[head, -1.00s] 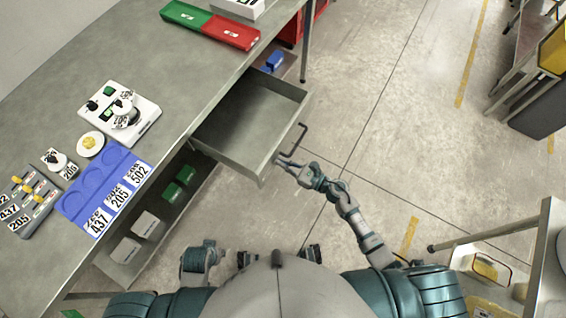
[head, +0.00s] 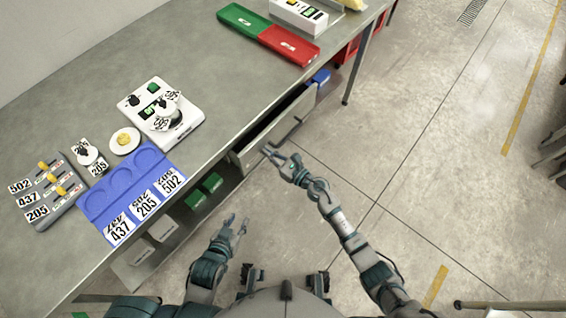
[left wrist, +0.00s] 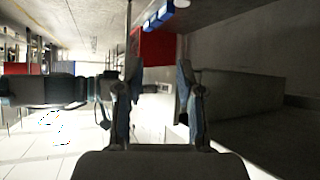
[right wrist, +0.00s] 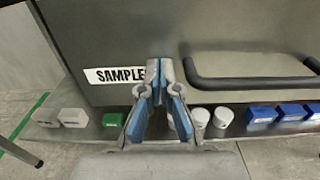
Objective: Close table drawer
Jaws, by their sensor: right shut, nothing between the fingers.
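The grey table drawer (head: 250,150) is mostly in under the tabletop, with a narrow dark gap along its top edge. Its front (right wrist: 120,40) fills the upper right wrist view, with a "SAMPLE" label and a dark bar handle (right wrist: 250,81). My right gripper (head: 270,152) is shut and empty, fingertips at the drawer front beside the label, left of the handle in the right wrist view (right wrist: 158,64); whether they touch it I cannot tell. My left gripper (head: 237,222) is open and empty, low beside the table; its spread fingers show in the left wrist view (left wrist: 160,90).
The tabletop (head: 130,60) holds a white scale (head: 185,125), a blue tray (head: 95,203) with number cards, and green and red trays (head: 290,44). A lower shelf (right wrist: 90,132) carries several small boxes and white cylinders.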

